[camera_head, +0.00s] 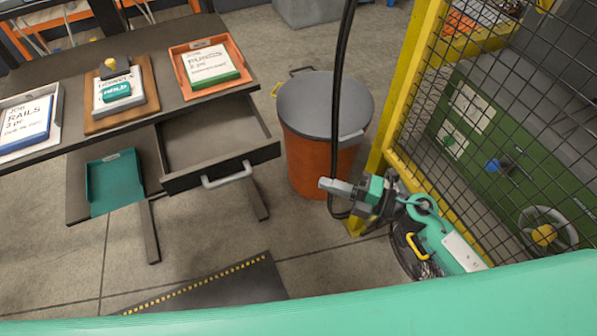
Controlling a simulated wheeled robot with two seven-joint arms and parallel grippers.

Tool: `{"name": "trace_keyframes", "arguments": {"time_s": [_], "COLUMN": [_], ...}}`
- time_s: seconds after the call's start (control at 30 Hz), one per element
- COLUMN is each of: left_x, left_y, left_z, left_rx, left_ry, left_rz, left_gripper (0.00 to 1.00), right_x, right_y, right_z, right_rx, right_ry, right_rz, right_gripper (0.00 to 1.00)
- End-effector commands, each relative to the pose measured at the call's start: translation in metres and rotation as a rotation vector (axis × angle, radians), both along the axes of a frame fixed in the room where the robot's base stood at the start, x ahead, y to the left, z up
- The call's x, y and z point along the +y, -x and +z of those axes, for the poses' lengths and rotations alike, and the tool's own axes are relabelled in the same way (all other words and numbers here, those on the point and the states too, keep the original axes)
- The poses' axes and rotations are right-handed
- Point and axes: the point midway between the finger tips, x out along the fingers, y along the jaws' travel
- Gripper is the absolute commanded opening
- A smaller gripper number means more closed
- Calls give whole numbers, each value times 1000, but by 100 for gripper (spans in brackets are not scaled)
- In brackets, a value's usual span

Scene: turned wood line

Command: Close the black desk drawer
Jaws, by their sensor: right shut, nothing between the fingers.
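The black desk drawer (221,164) stands pulled out from under the dark desk (190,118). Its inside shows and looks empty. A light grey bar handle (227,175) is on its front face. My right gripper (325,184) is shut and empty, to the right of the drawer front and apart from it, in front of the orange bin. Its fingers point left, toward the drawer side. My left gripper is not in view.
An orange bin with a grey lid (325,100) stands right of the desk. A yellow-framed mesh fence (402,90) is close by my right arm. Trays (122,112) and a teal shelf tray (113,182) are at the desk. Floor before the drawer is clear.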

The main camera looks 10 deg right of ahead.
Motion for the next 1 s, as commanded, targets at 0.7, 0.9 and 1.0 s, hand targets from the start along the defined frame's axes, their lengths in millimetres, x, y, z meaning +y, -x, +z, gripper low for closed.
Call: {"name": "trace_keyframes", "arguments": {"time_s": [0.7, 0.9, 1.0], "left_x": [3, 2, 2], "left_y": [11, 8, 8], "left_z": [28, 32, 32], "left_rx": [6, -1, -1], "left_ry": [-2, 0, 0], "left_rz": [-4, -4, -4], "left_gripper": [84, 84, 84], "right_x": [96, 102, 103], "right_y": [-55, -76, -79], "right_z": [7, 5, 5], "right_rx": [-17, -14, -14], "right_ry": [7, 8, 8], "right_rz": [11, 12, 12], "right_gripper": [0, 0, 0]}}
